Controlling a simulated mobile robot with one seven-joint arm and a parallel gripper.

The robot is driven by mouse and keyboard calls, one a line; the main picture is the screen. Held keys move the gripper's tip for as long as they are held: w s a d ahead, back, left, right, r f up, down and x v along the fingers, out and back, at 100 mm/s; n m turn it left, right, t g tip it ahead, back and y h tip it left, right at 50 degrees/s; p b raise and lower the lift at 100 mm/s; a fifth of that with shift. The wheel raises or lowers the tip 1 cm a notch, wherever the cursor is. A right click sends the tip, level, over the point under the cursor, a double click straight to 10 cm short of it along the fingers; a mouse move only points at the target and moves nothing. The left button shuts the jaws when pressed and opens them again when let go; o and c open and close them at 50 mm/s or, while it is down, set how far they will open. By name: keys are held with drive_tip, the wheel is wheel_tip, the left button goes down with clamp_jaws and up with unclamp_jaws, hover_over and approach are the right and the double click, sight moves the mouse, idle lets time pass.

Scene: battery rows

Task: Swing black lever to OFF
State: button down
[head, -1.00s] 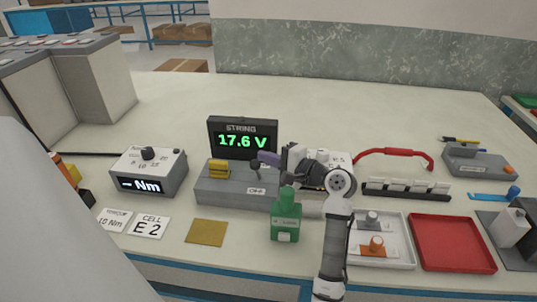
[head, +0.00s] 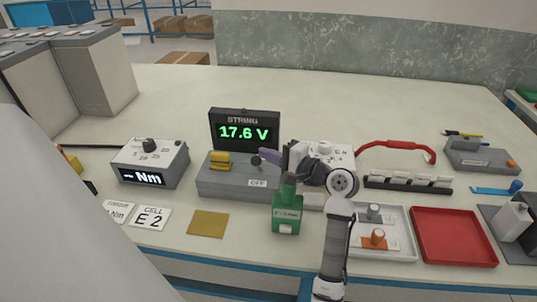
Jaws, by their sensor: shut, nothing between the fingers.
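The black lever (head: 256,161) is a small dark knob on top of the grey switch box (head: 225,187), toward its right side. An OFF label (head: 257,183) is on the box front, below the lever. A yellow block (head: 219,160) sits at the box's left part. The lever's shaft is hard to see.
A green bottle (head: 287,213) stands close in front of the box's right end. A torque unit (head: 150,163) stands to the left. A white tray (head: 402,250) and a red tray (head: 453,237) lie to the right. A tan pad (head: 208,224) lies flat in front.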

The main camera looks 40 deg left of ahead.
drive_tip(key=d+r+b, duration=0.1)
drive_tip(key=d+b, duration=0.2)
drive_tip(key=d, duration=1)
drive_tip(key=shift+w+d, duration=0.4)
drive_tip(key=shift+r, duration=0.1)
